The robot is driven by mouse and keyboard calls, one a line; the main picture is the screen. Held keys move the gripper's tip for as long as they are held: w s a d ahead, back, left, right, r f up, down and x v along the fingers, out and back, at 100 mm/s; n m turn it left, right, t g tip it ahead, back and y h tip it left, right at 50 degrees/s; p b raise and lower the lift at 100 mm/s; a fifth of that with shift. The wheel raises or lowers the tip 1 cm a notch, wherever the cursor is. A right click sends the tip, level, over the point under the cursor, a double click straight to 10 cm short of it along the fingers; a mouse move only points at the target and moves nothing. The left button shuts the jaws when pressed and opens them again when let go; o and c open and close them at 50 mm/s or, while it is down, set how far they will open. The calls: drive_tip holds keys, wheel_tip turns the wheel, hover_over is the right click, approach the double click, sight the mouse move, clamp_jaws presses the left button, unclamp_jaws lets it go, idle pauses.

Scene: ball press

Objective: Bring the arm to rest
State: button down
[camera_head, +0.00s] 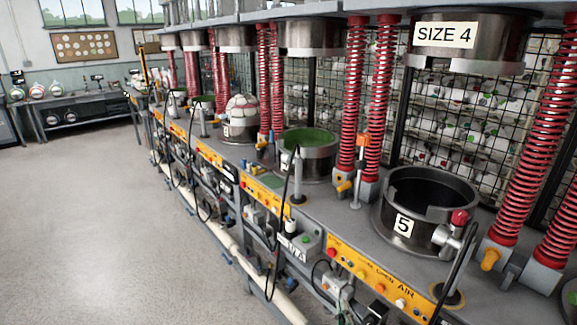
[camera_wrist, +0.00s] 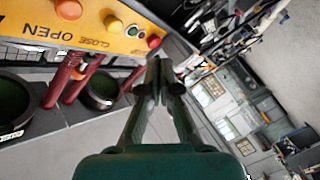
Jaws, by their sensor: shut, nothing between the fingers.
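My gripper (camera_wrist: 160,76) shows in the wrist view, its two fingers meeting at the tips with nothing between them. The wrist view is tilted. I cannot tell the exact gap between fingertips and panel; no contact shows. My arm and gripper do not show in the head view.
In the head view, a row of presses with red springs (camera_head: 380,95) fills the right side. A white ball (camera_head: 242,106) sits farther back. The floor (camera_head: 90,230) at left is clear.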

drive_tip(key=s+f+m+g+y, duration=0.1)
drive_tip(key=s+f, duration=0.3)
drive_tip(key=s, duration=0.9)
drive_tip(key=s+f+m+y, duration=0.15)
drive_tip(key=s+f, duration=0.25)
drive_tip(key=s, duration=0.9)
drive_tip(key=s+r+m, duration=0.2)
drive_tip(key=s+r, duration=0.3)
drive_tip(key=s, duration=0.6)
drive_tip(key=s+d+r+m+g, duration=0.1)
drive_tip(key=s+r+m, duration=0.2)
drive_tip(key=s, duration=0.8)
wheel_tip(320, 180, up, 2)
drive_tip(key=shift+s+d+r, duration=0.15)
drive_tip(key=shift+s+r, duration=0.1)
drive_tip(key=shift+s, duration=0.15)
drive_tip(key=shift+m+h, duration=0.25)
